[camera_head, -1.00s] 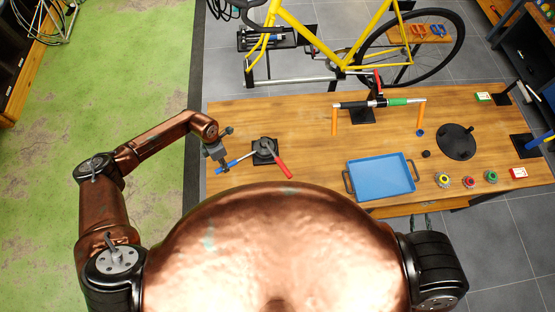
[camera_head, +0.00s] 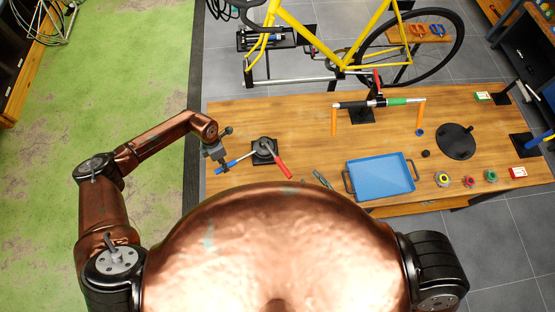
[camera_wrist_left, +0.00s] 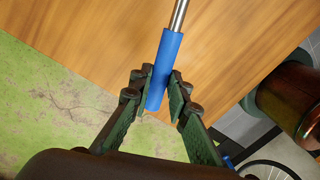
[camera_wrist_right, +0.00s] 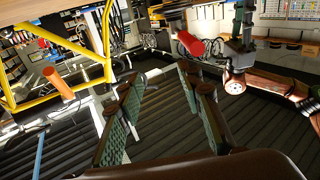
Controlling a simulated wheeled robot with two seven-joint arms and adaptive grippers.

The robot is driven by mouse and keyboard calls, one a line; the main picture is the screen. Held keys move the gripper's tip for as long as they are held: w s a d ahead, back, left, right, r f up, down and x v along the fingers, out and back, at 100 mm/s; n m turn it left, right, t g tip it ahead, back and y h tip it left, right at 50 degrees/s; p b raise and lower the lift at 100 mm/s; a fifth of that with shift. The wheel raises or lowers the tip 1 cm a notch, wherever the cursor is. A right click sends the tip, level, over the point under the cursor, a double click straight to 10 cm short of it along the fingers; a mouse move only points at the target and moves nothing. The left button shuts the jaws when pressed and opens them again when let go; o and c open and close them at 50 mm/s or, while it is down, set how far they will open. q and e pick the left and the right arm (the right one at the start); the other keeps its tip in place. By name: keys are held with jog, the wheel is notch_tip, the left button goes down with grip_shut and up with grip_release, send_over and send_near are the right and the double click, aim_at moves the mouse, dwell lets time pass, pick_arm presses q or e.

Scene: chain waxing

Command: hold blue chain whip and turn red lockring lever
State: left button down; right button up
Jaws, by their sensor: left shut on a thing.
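The blue chain whip handle (camera_head: 225,168) lies at the left of the table, angled toward the dark lockring fixture (camera_head: 264,150). My left gripper (camera_head: 221,166) is shut on its blue grip; in the left wrist view the fingers (camera_wrist_left: 160,88) clasp the blue handle (camera_wrist_left: 168,58) from both sides, its metal shaft running on above. The red lockring lever (camera_head: 284,168) points from the fixture toward the lower right. My right gripper (camera_head: 322,179) shows only by its tips above my body, right of the lever. In the right wrist view its fingers (camera_wrist_right: 158,80) are apart and empty, with the red lever end (camera_wrist_right: 190,44) beyond.
A blue tray (camera_head: 381,177) stands right of my right gripper. A stand with orange-handled bar (camera_head: 375,103) is behind it. Several small coloured round pieces (camera_head: 469,181) and a black disc (camera_head: 456,141) are at right.

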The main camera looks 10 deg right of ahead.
send_near(277, 159)
jog(key=s+d+r, duration=0.2)
jog(key=s, duration=0.1)
jog(key=shift+w+a+f+h, duration=0.2)
jog(key=shift+a+f, duration=0.15)
jog(key=shift+f, duration=0.1)
jog(key=shift+w+a+f+h, duration=0.2)
jog(key=shift+a+f, duration=0.15)
jog(key=shift+f, duration=0.1)
jog(key=x, duration=0.8)
jog(key=f+x, duration=0.1)
jog(key=x, duration=0.3)
jog(key=shift+d, duration=0.1)
jog(key=shift+c, duration=0.3)
grip_shut()
